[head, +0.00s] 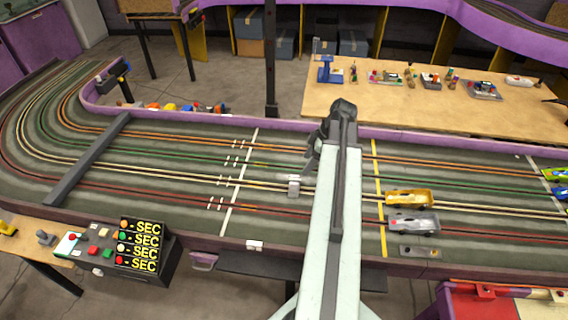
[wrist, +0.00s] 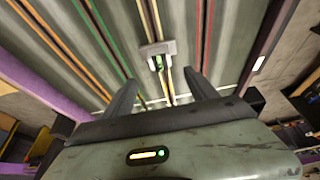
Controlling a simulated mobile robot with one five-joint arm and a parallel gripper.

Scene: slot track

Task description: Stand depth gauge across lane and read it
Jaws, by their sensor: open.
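A small pale grey block, which looks like the depth gauge (head: 293,187), sits on the track across the cream-lined lane. In the wrist view the gauge (wrist: 157,47) straddles the lane's slot, with a dark window and a green mark low on its face; I cannot make out a reading. My gripper (wrist: 163,88) is open and empty, its two dark fingers apart and short of the gauge, one to each side in the picture. In the head view my gripper (head: 312,158) is dark and partly hidden by my arm, just above and right of the gauge.
The track (head: 180,190) also has orange, green and red lanes. A gold car (head: 410,198) and a silver car (head: 413,223) stand right of my arm. A dark grey bar (head: 88,160) spans the lanes at left. A timer box (head: 140,250) stands in front.

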